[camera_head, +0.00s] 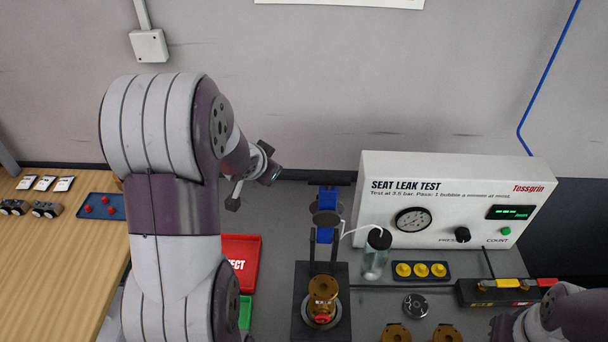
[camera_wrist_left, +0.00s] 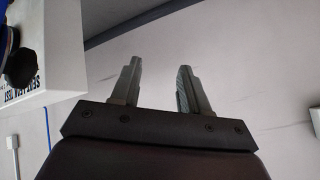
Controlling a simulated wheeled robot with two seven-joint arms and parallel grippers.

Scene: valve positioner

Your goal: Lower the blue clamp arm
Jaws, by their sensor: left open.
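The blue clamp arm (camera_head: 327,199) stands upright at the back of a dark fixture (camera_head: 300,315) in the head view, with a dark round pad (camera_head: 326,218) on its front. A brass valve body (camera_head: 322,287) sits in the fixture below it. My left gripper (camera_wrist_left: 160,82) is open and empty in the left wrist view, its two fingers apart against the grey wall. In the head view my left wrist is left of the clamp arm and apart from it; its fingers are hard to make out. A dark round part (camera_wrist_left: 21,66) with blue beside it shows at the wrist view's left edge.
The white seat leak test box (camera_head: 460,180) stands right of the clamp. A clear bottle (camera_head: 375,255) and a tray of yellow caps (camera_head: 421,270) are close to the fixture's right. A red tray (camera_head: 240,255) lies to its left. My right arm shows at lower right.

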